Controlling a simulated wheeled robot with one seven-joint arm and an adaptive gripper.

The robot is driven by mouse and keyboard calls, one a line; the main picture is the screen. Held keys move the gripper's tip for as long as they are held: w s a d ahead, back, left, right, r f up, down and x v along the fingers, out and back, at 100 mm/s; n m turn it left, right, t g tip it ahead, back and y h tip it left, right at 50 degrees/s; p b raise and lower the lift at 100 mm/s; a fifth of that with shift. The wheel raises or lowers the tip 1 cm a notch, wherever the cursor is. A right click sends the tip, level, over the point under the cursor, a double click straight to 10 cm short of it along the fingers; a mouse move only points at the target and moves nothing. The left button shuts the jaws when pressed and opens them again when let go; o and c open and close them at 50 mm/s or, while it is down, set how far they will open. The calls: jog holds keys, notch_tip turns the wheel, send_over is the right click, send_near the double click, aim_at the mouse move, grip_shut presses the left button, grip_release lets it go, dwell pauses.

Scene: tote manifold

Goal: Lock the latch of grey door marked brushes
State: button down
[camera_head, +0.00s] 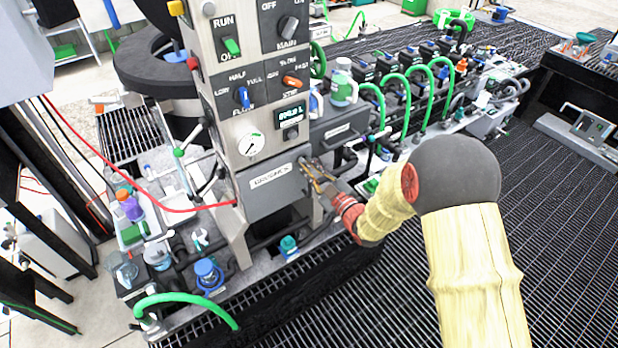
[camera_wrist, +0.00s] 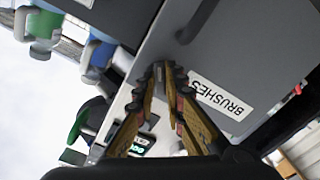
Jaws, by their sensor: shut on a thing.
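The grey door marked BRUSHES (camera_head: 270,190) is on the lower front of the control column and looks closed. In the wrist view the door (camera_wrist: 262,60) fills the upper right, with its white BRUSHES label (camera_wrist: 222,97). My gripper (camera_head: 308,168) is at the door's right edge. In the wrist view my gripper (camera_wrist: 163,72) has its fingertips together against the dark latch (camera_wrist: 187,36) beside the label. The fingers are shut on the latch; they hide part of it, and I cannot tell its exact angle.
The control panel (camera_head: 262,80) with switches, a gauge and a display rises above the door. Green hoses (camera_head: 395,85) and bottles stand to the right. A red cable (camera_head: 130,185) runs to the door's left. The dark grated floor (camera_head: 330,300) is open in front.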

jog(key=n+b, duration=0.2)
jog(key=b, duration=0.1)
jog(key=n+b, duration=0.2)
jog(key=b, duration=0.1)
jog(key=n+b, duration=0.2)
jog(key=b, duration=0.2)
jog(key=shift+f, duration=0.25)
jog(key=n+b, duration=0.3)
jog(key=b, duration=0.2)
jog(key=shift+n, duration=0.3)
jog(key=n+b, duration=0.1)
jog(key=b, duration=0.1)
jog(key=shift+r+n+b, duration=0.2)
jog(key=shift+n+b, duration=0.1)
jog(key=shift+b, duration=0.1)
jog(key=shift+r, duration=0.1)
jog(key=c, duration=1.9)
grip_release()
jog(key=shift+o, duration=0.3)
jog(key=shift+s+d, duration=0.1)
jog(key=shift+d, duration=0.05)
